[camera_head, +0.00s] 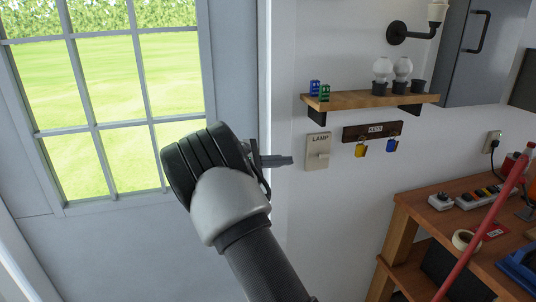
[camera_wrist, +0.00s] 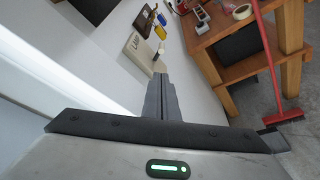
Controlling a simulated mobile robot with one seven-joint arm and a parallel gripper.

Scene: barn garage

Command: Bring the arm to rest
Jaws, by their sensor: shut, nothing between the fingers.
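My gripper (camera_head: 287,161) is shut and empty. In the head view it is in front of the wall, just left of the lamp switch (camera_head: 318,151), a beige plate labelled LAMP. My arm reaches up to it from the bottom of the picture. In the wrist view the shut fingers of my gripper (camera_wrist: 159,78) point up the picture, and the lamp switch (camera_wrist: 142,52) shows just beyond and left of their tips. I cannot tell whether the fingertips touch anything.
A key rack (camera_head: 371,132) with yellow and blue tags hangs right of the switch. Above is a wooden shelf (camera_head: 360,101) with bulbs. A workbench (camera_head: 425,216) with a leaning red pole (camera_head: 481,232) stands at the right. A windowed door (camera_head: 110,110) is at the left.

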